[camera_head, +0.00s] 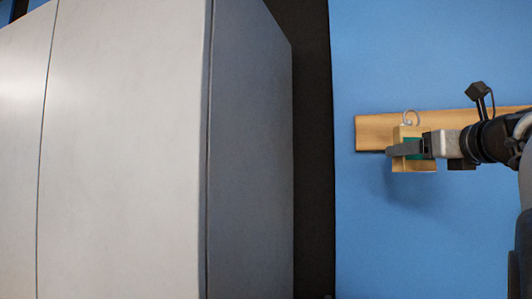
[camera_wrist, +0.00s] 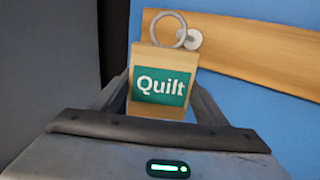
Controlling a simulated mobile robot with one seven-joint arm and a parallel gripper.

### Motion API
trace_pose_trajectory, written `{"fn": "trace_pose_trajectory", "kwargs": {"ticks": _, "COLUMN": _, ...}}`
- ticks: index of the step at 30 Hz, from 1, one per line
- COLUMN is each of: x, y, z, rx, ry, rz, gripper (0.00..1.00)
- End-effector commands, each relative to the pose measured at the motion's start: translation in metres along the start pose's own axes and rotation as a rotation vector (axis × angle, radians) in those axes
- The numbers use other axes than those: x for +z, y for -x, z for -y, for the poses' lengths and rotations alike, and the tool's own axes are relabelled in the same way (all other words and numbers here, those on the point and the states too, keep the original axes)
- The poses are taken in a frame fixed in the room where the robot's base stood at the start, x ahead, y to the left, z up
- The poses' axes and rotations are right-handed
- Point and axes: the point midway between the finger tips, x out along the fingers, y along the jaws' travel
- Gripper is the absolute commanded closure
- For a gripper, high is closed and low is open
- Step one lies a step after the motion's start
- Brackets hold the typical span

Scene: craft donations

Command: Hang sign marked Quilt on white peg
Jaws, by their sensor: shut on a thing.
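The sign marked Quilt (camera_wrist: 162,88) is a tan block with a green label and white lettering. A grey ring (camera_wrist: 153,30) stands up from its top. My gripper (camera_head: 405,149) is shut on the sign (camera_head: 413,166), with a finger on each side of it in the wrist view. The white peg (camera_wrist: 194,41) sticks out from a wooden board. The ring's right side overlaps the peg in the wrist view; I cannot tell whether the ring is around it or in front of it. In the head view the sign partly covers the board, and the ring (camera_head: 405,113) shows above it.
The wooden board (camera_head: 375,121) is fixed on a blue wall (camera_head: 430,50). A large pale cabinet (camera_head: 125,150) with a grey side fills the left of the head view. A dark strip (camera_head: 315,150) lies between it and the wall. The wall below the sign is clear.

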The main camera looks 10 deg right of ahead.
Motion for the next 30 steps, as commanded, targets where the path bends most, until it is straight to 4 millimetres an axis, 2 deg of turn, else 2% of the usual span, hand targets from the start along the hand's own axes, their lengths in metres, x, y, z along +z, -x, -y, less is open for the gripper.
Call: {"fn": "trace_pose_trajectory", "kwargs": {"ticks": 30, "x": -0.003, "y": -0.053, "z": 0.031, "rx": 0.001, "ry": 0.0, "rz": 0.001, "gripper": 0.53}}
